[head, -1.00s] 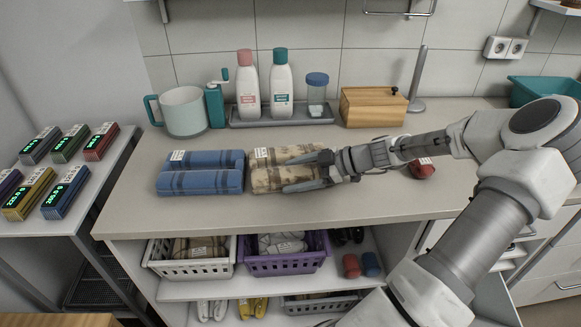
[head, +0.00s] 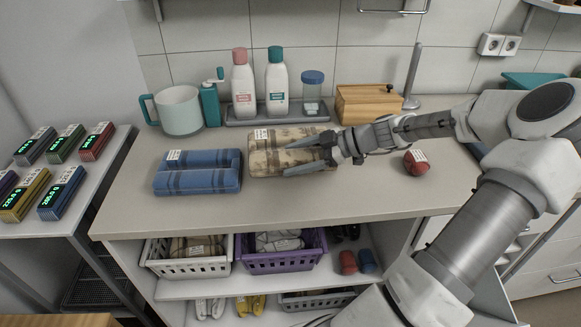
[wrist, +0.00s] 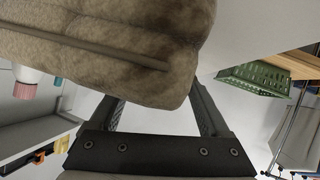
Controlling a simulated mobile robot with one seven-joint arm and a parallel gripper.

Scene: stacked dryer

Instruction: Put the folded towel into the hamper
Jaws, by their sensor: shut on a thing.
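A beige patterned folded towel (head: 272,158) with a white tag is over the counter, right of a blue folded towel (head: 198,172). My gripper (head: 300,158) is shut on the beige towel's right side. The towel seems raised a little off the counter, but the gap beneath is hard to see. In the wrist view the beige towel (wrist: 110,50) fills the upper left, between and beyond my fingers (wrist: 158,105). I cannot tell which container is the hamper; a green basket (wrist: 258,78) shows at right in the wrist view.
Bottles stand on a grey tray (head: 280,117) behind the towels, beside a mug (head: 180,110) and a wooden box (head: 368,105). A red roll (head: 415,163) lies right of my gripper. White (head: 190,268) and purple (head: 281,262) baskets sit below. The counter front is clear.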

